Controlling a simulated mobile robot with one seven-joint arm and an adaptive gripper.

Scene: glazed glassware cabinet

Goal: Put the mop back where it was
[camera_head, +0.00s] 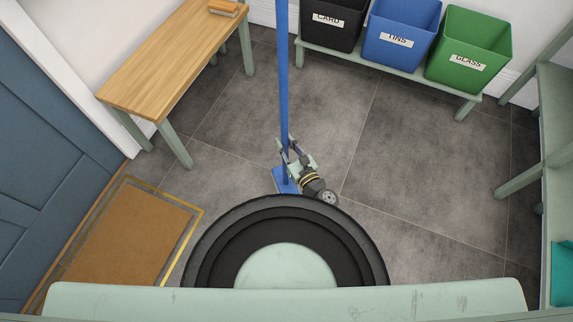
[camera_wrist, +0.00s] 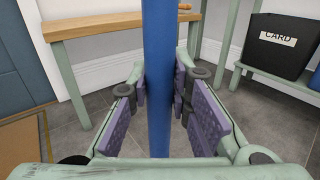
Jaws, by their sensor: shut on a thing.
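The mop has a long blue handle (camera_head: 283,75) that stands about upright in front of me, and a flat blue head (camera_head: 285,181) low at the floor. In the head view my gripper (camera_head: 286,150) is at the lower part of the handle, just above the mop head. The wrist view shows the handle (camera_wrist: 158,60) running between the purple pads of my gripper (camera_wrist: 161,95), which is shut on it. The mop head is not visible in the wrist view. The top of the handle is cut off in both views.
A wooden bench (camera_head: 165,55) with a small item (camera_head: 223,8) stands at the left, near a blue door (camera_head: 50,170) and brown doormat (camera_head: 128,240). Card (camera_head: 327,32), tins (camera_head: 398,45) and glass (camera_head: 468,55) bins sit on a low rack behind. The grey floor (camera_head: 410,170) at right is clear; shelving (camera_head: 555,110) borders it.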

